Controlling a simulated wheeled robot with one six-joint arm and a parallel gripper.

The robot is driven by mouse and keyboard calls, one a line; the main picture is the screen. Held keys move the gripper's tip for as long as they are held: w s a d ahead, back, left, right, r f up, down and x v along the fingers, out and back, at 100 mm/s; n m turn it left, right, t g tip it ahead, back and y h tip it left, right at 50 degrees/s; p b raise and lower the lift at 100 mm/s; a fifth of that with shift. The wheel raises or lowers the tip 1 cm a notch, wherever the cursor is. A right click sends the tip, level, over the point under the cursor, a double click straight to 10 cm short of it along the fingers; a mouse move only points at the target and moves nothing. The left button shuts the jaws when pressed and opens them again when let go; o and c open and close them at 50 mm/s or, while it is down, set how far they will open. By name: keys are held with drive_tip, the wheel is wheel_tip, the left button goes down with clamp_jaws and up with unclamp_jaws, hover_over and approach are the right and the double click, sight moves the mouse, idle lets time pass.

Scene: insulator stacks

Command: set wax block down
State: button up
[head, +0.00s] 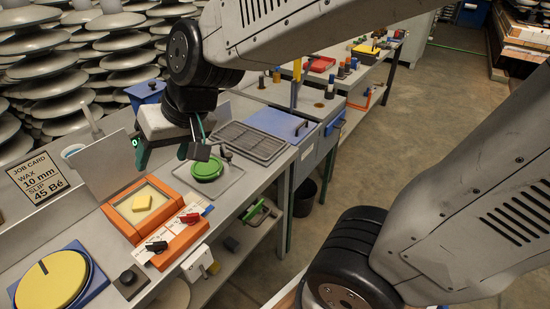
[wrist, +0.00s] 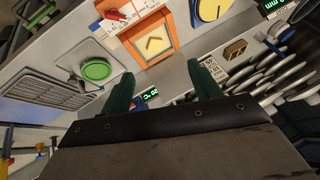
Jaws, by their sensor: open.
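The yellow wax block (head: 142,203) lies on the pale inside of an orange-framed square tray (head: 117,219) on the bench. In the wrist view the wax block (wrist: 155,44) shows near the top middle, inside the orange frame (wrist: 168,17). My gripper (head: 163,157) is above the bench, behind and a little right of the tray. In the wrist view its two green fingers (wrist: 161,82) are wide apart with nothing between them. The wax block is clear of the fingers.
A green round lid (head: 207,169) and a dark grid rack (head: 250,142) lie right of the tray. An orange box with red and black knobs (head: 178,240) stands in front. A yellow disc (head: 52,281) is at front left. Insulator stacks (head: 45,66) fill the back left.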

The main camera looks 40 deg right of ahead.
drive_tip(key=s+d+r+g+h, duration=0.1)
drive_tip(key=s+d+g+h, duration=0.2)
drive_tip(key=s+d, duration=0.9)
drive_tip(key=s+h, duration=0.1)
drive_tip(key=s, duration=0.2)
drive_tip(key=shift+s+d+g, duration=0.35)
drive_tip(key=shift+d+g, duration=0.05)
